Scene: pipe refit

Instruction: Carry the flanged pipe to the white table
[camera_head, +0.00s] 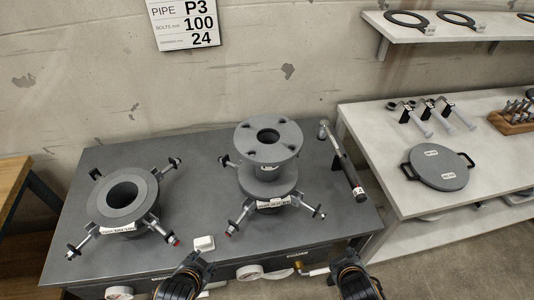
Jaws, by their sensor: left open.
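The flanged pipe (268,152), a grey spool with a bolt-holed top flange, stands upright on the right-hand clamp fixture of the dark grey bench (205,160). The fixture's arms spread out around its base. The white table (375,125) stands to the right of the bench. My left gripper (187,272) is open at the bench's front edge, in front of and left of the pipe, apart from it. My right gripper (354,275) is low at the bench's front right, also apart from the pipe; its fingers do not show clearly.
A second, empty ring fixture (124,196) sits on the bench's left. A torque wrench (342,160) lies on the bench's right side. The white table holds a round grey lid (437,167), several clamps (428,115) and a wooden tool block (512,118). Its front left corner is bare.

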